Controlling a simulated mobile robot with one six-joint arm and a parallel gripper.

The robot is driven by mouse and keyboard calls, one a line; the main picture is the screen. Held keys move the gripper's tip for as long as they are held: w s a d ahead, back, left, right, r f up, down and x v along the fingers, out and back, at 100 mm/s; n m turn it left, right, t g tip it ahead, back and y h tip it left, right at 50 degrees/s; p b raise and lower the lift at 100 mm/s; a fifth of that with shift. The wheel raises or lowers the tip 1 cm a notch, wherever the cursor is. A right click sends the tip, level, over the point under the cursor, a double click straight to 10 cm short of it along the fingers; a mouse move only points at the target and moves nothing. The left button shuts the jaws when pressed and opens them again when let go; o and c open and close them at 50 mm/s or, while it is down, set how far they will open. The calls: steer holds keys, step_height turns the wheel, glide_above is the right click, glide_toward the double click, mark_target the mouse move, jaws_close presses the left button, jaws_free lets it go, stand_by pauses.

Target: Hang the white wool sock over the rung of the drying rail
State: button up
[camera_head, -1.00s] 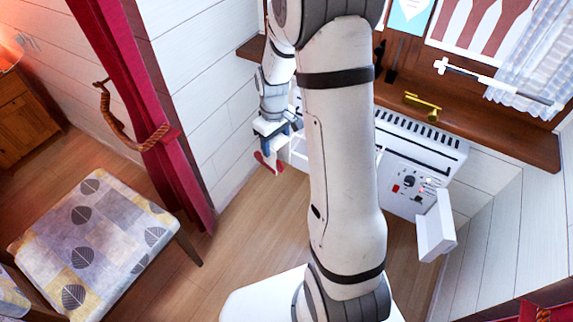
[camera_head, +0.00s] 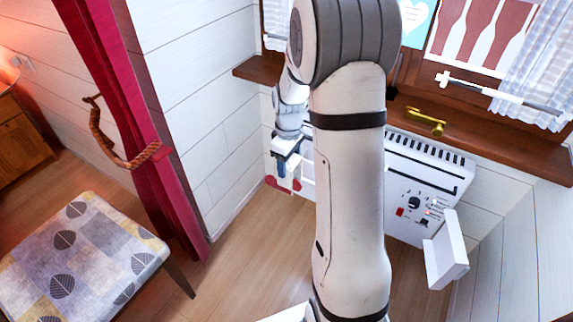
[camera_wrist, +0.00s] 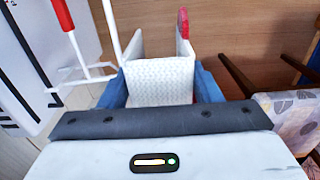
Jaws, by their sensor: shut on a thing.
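My gripper (camera_head: 284,168) is shut on the white wool sock (camera_head: 285,183), which has red ends. In the wrist view the blue fingers of my gripper (camera_wrist: 163,88) pinch the sock's white ribbed knit (camera_wrist: 160,80) between them. Its folded sides stand out beyond the fingers, and a red end (camera_wrist: 183,22) shows at the far right. The drying rail (camera_wrist: 108,25) is on the left of the wrist view, with thin white bars and a red-and-white rod (camera_wrist: 62,14). The sock appears beside the bars; contact cannot be told. In the head view my arm hides most of the rail.
A white heater (camera_head: 425,195) with a black grille and an open white flap (camera_head: 447,250) stands right of my arm. Above it is a wooden sill (camera_head: 480,140) with a brass handle. A red curtain (camera_head: 140,130) and a patterned stool (camera_head: 80,250) are left. Floor between is clear.

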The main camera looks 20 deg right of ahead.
steer(key=w+d+f, duration=0.2)
steer(key=w+d, duration=0.3)
steer(key=d, duration=0.2)
steer(key=shift+w+a+f+b, duration=0.1)
steer(key=shift+f+b, duration=1.8)
steer(key=shift+f, duration=1.2)
steer(key=shift+a+f+b, duration=0.1)
steer(key=shift+f+b, duration=1.75)
steer(key=shift+f, duration=1.2)
